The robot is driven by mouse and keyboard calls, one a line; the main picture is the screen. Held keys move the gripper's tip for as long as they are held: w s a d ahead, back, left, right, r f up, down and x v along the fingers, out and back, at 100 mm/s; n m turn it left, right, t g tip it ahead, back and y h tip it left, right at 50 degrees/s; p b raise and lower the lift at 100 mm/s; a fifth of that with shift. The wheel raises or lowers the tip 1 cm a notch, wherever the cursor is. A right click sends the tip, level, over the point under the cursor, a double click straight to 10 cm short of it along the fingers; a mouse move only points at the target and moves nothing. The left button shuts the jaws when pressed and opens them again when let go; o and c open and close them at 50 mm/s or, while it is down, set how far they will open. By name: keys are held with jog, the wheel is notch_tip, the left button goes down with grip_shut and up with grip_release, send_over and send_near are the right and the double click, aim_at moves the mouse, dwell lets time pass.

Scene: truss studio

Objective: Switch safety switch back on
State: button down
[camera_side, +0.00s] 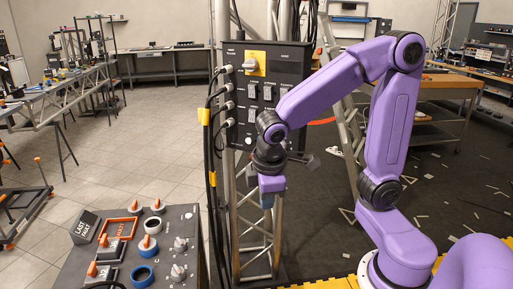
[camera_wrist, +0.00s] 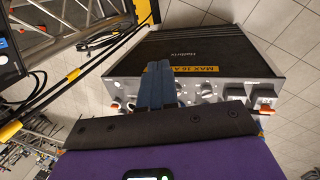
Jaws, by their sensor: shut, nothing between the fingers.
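A black distribution box (camera_side: 274,48) on the truss carries a yellow plate with a rotary switch (camera_side: 255,62) and rows of small breaker switches (camera_side: 253,91) below it. Part of its lower face is hidden behind my arm. A dark control panel (camera_side: 190,215) in the foreground has orange-tipped switches, including one in an orange frame (camera_side: 118,228). I cannot tell which is the safety switch or how it is set. My gripper (camera_side: 267,201) points down, shut and empty, below the box and apart from the panel. In the wrist view its blue fingers (camera_wrist: 158,88) are together.
Black cables (camera_side: 210,120) hang from plugs on the box's left side. The wrist view shows a black-topped unit (camera_wrist: 205,50) with knobs, orange switches and a yellow label (camera_wrist: 183,68) beyond my fingers. A ladder (camera_side: 343,130) stands behind my arm. Air between gripper and panel is clear.

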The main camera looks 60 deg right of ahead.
jog(key=w+d+r+m+h, duration=0.1)
jog(key=w+d+m+h, duration=0.5)
jog(key=w+d, duration=1.2)
jog(key=w+m, duration=0.1)
jog(key=w, duration=0.3)
jog(key=shift+d+r+h, duration=0.35)
jog(key=shift+r+h, duration=0.05)
jog(key=d+r+x, duration=0.1)
jog(key=x, duration=1.2)
jog(key=shift+d+r, duration=0.25)
jog(key=shift+d, duration=0.1)
